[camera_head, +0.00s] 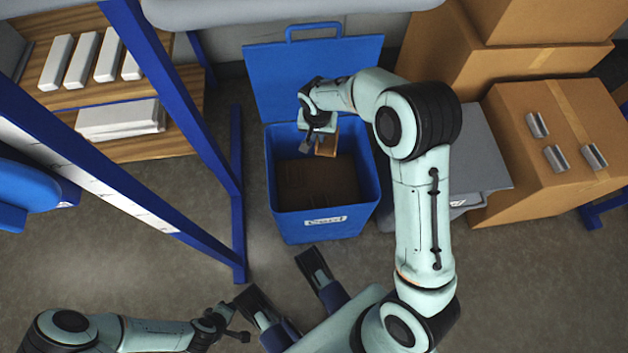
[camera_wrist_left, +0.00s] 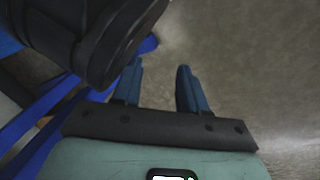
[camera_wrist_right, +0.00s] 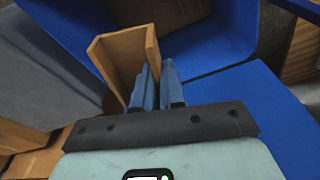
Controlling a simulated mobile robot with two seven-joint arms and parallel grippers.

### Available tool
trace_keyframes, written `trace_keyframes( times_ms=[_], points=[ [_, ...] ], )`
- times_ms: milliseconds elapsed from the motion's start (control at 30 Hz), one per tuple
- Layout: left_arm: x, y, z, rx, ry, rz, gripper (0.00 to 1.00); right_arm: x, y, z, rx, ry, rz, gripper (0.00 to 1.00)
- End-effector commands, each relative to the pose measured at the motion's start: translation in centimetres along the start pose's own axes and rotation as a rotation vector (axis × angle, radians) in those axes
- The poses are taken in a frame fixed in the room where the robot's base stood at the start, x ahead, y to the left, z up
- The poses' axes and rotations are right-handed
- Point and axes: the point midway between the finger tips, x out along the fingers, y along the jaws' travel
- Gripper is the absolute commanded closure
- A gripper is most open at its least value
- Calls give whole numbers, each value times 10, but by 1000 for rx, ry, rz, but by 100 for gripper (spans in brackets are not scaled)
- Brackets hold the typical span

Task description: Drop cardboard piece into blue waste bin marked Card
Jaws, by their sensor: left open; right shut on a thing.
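The blue waste bin (camera_head: 290,222) stands open on the floor, its lid (camera_head: 268,80) tilted up behind it and a white label (camera_head: 325,221) on its front. Dark brown material (camera_head: 316,183) lies inside. My right gripper (camera_head: 315,143) is over the bin's opening, shut on the cardboard piece (camera_head: 328,143). In the right wrist view the cardboard piece (camera_wrist_right: 122,58) is a bent, angled bit between the fingers (camera_wrist_right: 157,82). Its exact height against the rim is unclear. My left gripper (camera_head: 238,334) is open and empty, low at the left; the left wrist view shows its parted fingers (camera_wrist_left: 157,90).
A blue rack (camera_head: 190,130) with wooden shelves and pale blocks (camera_head: 118,118) stands to the left. Cardboard boxes (camera_head: 545,150) with small metal pieces stand to the right, beside a grey container (camera_head: 480,150).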

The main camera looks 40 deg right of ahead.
Motion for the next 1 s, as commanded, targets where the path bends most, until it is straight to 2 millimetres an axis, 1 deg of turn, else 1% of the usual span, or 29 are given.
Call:
trace_keyframes(
  times_ms=[33,300,500,700,1000],
  points=[
    [7,-5,6,-6,-20,-9,57,7,0,1,-1,-1,1,100],
    [24,-28,34,-33,-116,-52,57,30,0,4,-2,-1,2,100],
    [31,-40,51,-51,-172,-77,57,41,0,6,-2,-1,1,100],
    [33,-46,59,-59,-200,-88,57,46,0,7,-1,0,0,100],
    [33,-46,60,-59,-203,-89,57,46,0,7,-1,0,0,100]
  ],
)
